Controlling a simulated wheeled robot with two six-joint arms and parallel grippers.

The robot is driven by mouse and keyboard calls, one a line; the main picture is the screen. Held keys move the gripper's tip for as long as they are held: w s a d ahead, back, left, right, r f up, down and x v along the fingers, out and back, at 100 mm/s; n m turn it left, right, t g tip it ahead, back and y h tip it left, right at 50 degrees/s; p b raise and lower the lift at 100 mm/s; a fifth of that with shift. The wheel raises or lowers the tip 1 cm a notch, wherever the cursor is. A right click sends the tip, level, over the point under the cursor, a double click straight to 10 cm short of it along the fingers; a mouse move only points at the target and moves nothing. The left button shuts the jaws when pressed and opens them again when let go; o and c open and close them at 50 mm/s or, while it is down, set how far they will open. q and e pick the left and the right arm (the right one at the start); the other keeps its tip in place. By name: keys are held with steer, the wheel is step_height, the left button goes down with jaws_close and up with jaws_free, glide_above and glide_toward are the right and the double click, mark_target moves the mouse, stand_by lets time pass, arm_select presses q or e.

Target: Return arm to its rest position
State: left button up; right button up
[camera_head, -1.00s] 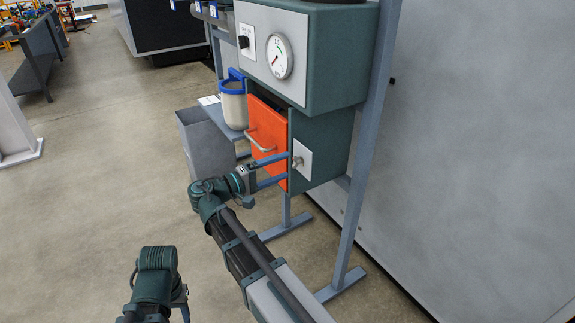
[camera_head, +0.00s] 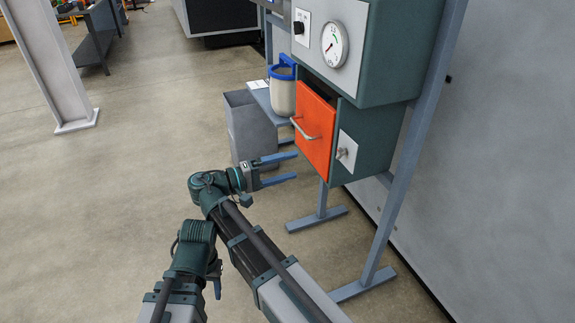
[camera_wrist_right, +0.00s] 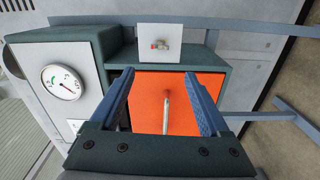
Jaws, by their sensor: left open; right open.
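My right gripper (camera_head: 296,166) is open and empty in the head view, with its two blue fingers parallel. It is in front of and below the orange panel (camera_head: 315,135) with its metal handle (camera_head: 304,131), apart from it. In the right wrist view, my right gripper's fingers (camera_wrist_right: 158,80) stand wide apart, with the orange panel (camera_wrist_right: 180,95) and its handle (camera_wrist_right: 166,112) beyond and between them. My left gripper (camera_head: 215,276) is low in the head view, mostly hidden behind its own wrist. Nothing shows held in it.
A teal cabinet with a gauge (camera_head: 335,43) and a knob plate (camera_head: 346,150) sits on a blue-grey frame (camera_head: 408,150). A blue-lidded container (camera_head: 282,94) and a grey bin (camera_head: 246,128) stand to its left. The floor left of my arms is clear.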

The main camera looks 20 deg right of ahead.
steer(key=shift+f, duration=0.1)
steer(key=s+d+f+g+y, duration=0.1)
steer(key=s+d+f+y, duration=0.2)
steer(key=f, duration=0.4)
steer(key=s+d+f+y, duration=0.2)
steer(key=f+y, duration=0.3)
steer(key=f, duration=0.2)
steer(key=s+a+f+y, duration=0.6)
steer(key=a+f+y, duration=0.2)
steer(key=y, duration=0.2)
steer(key=s+a+r+n+p, duration=0.1)
steer(key=a+r+p, duration=0.2)
steer(key=r+p, duration=0.4)
steer(key=s+a+r+n+p, duration=0.1)
steer(key=s+a+r+p, duration=0.1)
steer(key=a+r+p, duration=0.2)
steer(key=s+a+r+n+h+p, duration=0.1)
steer(key=a+r+p, duration=0.3)
steer(key=r+p, duration=0.7)
steer(key=shift+s+a+r+n+g, duration=0.2)
steer(key=shift+s+n+g, duration=0.15)
steer(key=shift+s, duration=0.2)
